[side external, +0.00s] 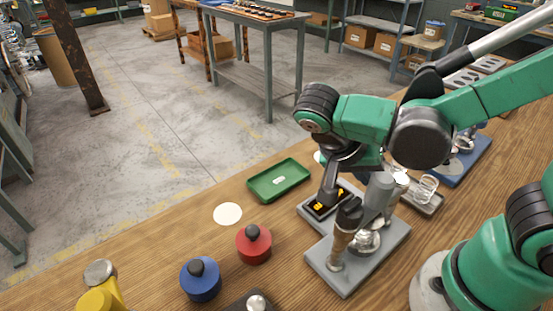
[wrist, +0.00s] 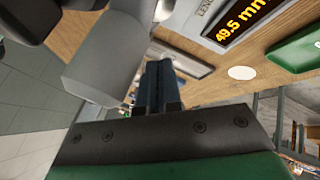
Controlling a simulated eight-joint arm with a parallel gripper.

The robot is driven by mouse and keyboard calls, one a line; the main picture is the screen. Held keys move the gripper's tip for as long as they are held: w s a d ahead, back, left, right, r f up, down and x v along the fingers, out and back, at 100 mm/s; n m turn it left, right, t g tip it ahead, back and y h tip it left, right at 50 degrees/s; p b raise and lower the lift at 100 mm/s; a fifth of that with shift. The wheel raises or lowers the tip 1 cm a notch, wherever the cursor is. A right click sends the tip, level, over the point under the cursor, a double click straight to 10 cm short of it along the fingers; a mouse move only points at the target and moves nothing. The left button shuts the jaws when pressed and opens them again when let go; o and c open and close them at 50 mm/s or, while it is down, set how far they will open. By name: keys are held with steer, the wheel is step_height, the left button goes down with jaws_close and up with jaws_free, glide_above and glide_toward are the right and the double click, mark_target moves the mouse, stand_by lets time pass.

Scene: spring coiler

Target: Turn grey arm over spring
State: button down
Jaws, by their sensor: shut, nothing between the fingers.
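The grey arm (side external: 379,196) is a thick rounded bar, standing tilted over the grey base plate (side external: 343,279) in the side view. It also fills the upper left of the wrist view (wrist: 107,62). A shiny metal part (side external: 365,241) sits below it on the plate; I cannot tell whether this is the spring or its holder. My gripper (wrist: 160,70) is shut and empty, pointing down close beside the grey arm. In the side view its fingertips are hard to separate from the dark parts there. Contact with the arm cannot be told.
A display (wrist: 240,22) reads 49.5 mm beside the arm. A green tray (side external: 279,180), white disc (side external: 228,214), red knobbed pot (side external: 254,247) and blue knobbed pot (side external: 201,284) lie left. The wooden table is clear around the white disc.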

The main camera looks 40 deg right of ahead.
stand_by(0.3)
steer(key=w+a+r, duration=0.3)
steer(key=w+r, duration=0.5)
steer(key=shift+w+a, duration=0.35)
steer(key=shift+a, duration=0.05)
steer(key=c, duration=1.5)
jaws_free()
